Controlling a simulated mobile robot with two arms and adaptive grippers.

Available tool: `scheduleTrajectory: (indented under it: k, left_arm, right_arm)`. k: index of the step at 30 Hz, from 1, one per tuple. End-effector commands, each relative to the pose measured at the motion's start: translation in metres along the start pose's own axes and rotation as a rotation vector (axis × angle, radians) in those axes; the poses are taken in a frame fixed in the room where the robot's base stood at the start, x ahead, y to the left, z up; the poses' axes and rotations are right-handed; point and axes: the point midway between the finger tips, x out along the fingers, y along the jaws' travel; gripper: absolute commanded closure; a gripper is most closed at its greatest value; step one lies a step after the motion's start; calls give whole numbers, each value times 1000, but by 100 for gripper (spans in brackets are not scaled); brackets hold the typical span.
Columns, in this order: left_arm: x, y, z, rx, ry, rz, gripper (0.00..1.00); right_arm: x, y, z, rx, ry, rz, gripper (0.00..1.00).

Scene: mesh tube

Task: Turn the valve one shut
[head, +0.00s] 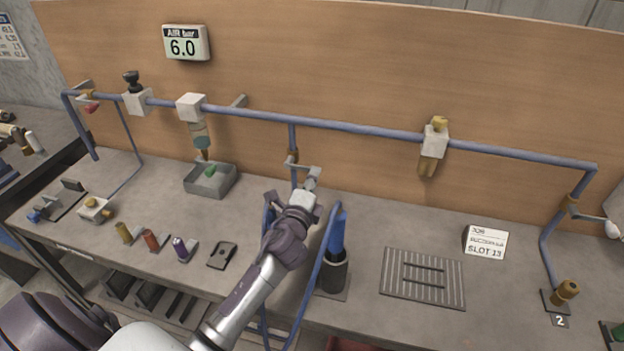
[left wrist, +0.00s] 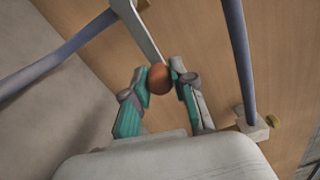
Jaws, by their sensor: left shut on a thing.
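The valve one sits on the middle blue drop pipe, with a brass body (head: 292,157) and a grey lever (head: 304,166) that sticks out to the right, roughly across the pipe. My left gripper (head: 312,180) is at the lever's outer end and hides it in the head view. In the left wrist view, my left gripper (left wrist: 164,80) has its teal fingers around the lever's red-brown ball knob (left wrist: 158,79). The grey lever (left wrist: 138,32) runs away from the knob toward the top. No number label shows at this valve. My right gripper is not in view.
A gauge (head: 186,43) on the wooden board reads 6.0. Another valve lever with a white knob (head: 612,230) is at far right, above a label "2" (head: 559,321). A black holder (head: 332,272) with a blue thing stands right of my arm. A slotted plate (head: 423,279) lies farther right.

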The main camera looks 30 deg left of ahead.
Motion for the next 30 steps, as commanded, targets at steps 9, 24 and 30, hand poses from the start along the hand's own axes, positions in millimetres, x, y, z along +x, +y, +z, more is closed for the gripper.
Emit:
scheduleTrajectory:
  k: [9,24,30]
  left_arm:
    - [0,2,0,4,0,3,100]
    - [-3,1,0,1,0,2,50]
    - [-30,2,0,1,1,5,50]
  right_arm:
    - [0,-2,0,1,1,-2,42]
    - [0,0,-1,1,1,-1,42]
    - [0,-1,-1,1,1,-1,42]
